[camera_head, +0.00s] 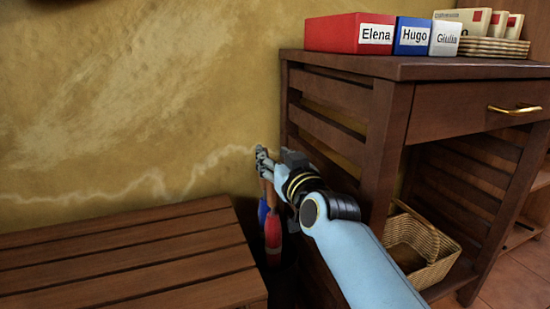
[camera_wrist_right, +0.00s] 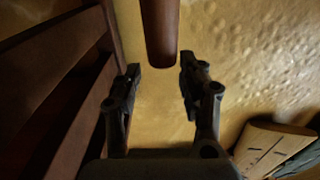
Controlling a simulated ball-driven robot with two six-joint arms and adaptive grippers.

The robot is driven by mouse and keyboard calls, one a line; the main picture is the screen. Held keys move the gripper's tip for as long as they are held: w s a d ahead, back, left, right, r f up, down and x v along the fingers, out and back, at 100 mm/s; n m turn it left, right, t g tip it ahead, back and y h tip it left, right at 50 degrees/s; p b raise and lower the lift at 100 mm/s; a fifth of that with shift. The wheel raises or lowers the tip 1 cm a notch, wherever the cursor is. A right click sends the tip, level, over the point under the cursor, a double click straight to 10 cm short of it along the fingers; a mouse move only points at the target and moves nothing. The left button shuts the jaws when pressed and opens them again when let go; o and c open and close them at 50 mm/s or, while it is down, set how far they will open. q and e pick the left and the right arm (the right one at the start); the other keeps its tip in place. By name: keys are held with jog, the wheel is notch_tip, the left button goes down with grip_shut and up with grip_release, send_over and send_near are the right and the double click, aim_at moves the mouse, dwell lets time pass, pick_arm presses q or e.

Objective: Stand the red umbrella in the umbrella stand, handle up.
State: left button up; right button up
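The red umbrella (camera_head: 273,236) hangs or stands upright in the gap between the bench and the cabinet, its canopy low and its wooden handle upward. A blue umbrella (camera_head: 262,211) is just left of it. A dark shape below them (camera_head: 284,280) looks like the umbrella stand, mostly in shadow; I cannot make out its rim. My right gripper (camera_head: 264,160) is at the top of the handles. In the right wrist view my right gripper (camera_wrist_right: 160,68) is open, with the end of a brown handle (camera_wrist_right: 160,32) between and beyond its fingertips, touching neither. My left gripper is out of view.
A slatted wooden bench (camera_head: 130,265) is at the left. A dark cabinet (camera_head: 375,150) stands close on the right, with a red box (camera_head: 330,35), a blue box (camera_head: 411,30) and letters on top. A wicker basket (camera_head: 430,243) sits inside. The plaster wall (camera_head: 140,100) is behind.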

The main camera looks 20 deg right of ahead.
jog(key=shift+o, duration=0.5)
jog(key=shift+f, duration=0.1)
jog(key=shift+s, duration=0.15)
jog(key=s, duration=0.7)
jog(key=shift+s, duration=0.15)
jog(key=shift+d, duration=0.1)
